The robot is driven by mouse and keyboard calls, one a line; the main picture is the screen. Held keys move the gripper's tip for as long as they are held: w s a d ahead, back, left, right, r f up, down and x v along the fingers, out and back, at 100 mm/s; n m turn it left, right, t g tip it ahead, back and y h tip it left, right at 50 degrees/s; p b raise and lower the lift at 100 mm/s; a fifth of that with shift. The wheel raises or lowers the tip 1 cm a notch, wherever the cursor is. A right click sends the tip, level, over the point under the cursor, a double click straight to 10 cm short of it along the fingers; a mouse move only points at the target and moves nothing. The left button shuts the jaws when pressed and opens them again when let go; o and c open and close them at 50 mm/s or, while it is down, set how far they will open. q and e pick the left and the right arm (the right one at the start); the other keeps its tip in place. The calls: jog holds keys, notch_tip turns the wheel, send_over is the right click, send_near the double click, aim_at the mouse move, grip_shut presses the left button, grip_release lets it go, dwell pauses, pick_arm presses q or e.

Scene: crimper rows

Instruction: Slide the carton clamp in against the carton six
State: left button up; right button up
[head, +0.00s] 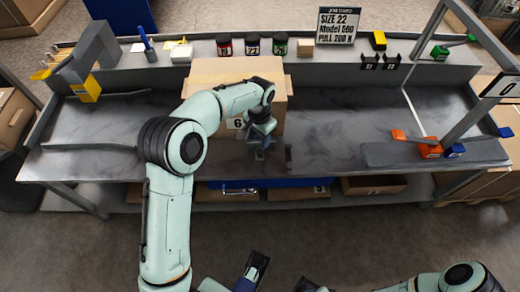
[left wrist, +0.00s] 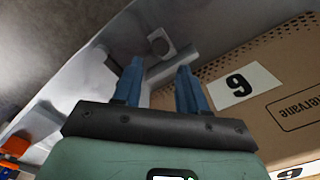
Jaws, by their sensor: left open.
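Carton six is a brown cardboard box (head: 238,72) on the bench, with a white "6" label; part of it is hidden behind my left arm. In the left wrist view the carton (left wrist: 285,75) fills the right side, its label upside down. A small grey block with a round dark part (left wrist: 161,43), which looks like the carton clamp, lies beyond the blue fingertips. My left gripper (head: 262,143) is over the bench in front of the carton. In the left wrist view its fingers (left wrist: 160,68) are apart, with nothing held between them.
An orange block (head: 430,149) and a blue block (head: 454,151) sit at the right. Several small jars (head: 252,45) and a sign (head: 338,24) stand on the back ledge. My right arm (head: 455,281) is low at the bottom edge.

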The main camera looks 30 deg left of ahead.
aim_at(260, 151)
pick_arm(q)
notch_tip(260, 151, down, 7)
jog(key=shift+f+b, duration=0.2)
jog(key=shift+b, duration=0.35)
grip_shut()
